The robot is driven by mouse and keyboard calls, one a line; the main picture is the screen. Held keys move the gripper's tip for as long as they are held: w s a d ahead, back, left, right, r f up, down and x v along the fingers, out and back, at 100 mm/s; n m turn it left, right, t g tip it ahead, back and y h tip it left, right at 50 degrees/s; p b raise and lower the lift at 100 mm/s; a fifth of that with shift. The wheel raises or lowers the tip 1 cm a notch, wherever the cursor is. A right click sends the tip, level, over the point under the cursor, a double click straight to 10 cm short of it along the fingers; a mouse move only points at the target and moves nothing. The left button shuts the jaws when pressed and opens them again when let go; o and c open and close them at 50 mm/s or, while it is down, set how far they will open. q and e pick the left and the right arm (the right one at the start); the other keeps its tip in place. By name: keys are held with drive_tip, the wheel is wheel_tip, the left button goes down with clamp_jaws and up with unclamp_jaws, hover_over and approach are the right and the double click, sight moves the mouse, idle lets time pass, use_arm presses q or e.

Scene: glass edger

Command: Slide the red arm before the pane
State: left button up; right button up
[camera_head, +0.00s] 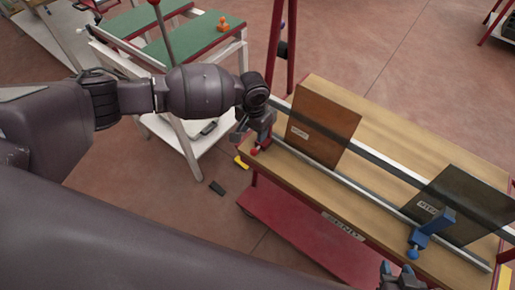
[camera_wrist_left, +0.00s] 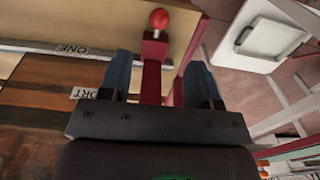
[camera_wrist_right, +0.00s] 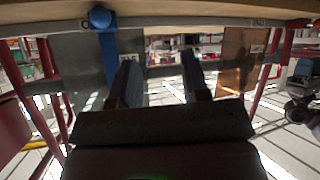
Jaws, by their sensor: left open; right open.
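The red arm (camera_wrist_left: 152,75) with its red ball knob (camera_wrist_left: 158,19) stands between the open fingers of my left gripper (camera_wrist_left: 160,80) in the left wrist view; I cannot tell if they touch it. In the head view only its knob (camera_head: 254,151) shows clearly, below my left gripper (camera_head: 256,132). The brown pane (camera_head: 322,122), with a small label, leans on the rail just right of it. My right gripper (camera_head: 402,278) is open and empty at the bottom edge, also seen in the right wrist view (camera_wrist_right: 162,82).
A dark pane (camera_head: 470,200) stands at the bench's right end behind a blue arm (camera_head: 434,232). A metal rail (camera_head: 365,190) runs along the wooden bench (camera_head: 390,120). A green-topped table (camera_head: 190,40) stands at the back left. A yellow item (camera_head: 241,163) is near the bench's left corner.

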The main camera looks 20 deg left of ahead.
sight(254, 149)
use_arm(q)
wheel_tip(254, 149, down, 11)
drive_tip(key=b, duration=0.2)
drive_tip(key=shift+r+b, duration=0.2)
drive_tip(key=shift+b, duration=0.15)
drive_tip(key=shift+c, duration=0.5)
clamp_jaws()
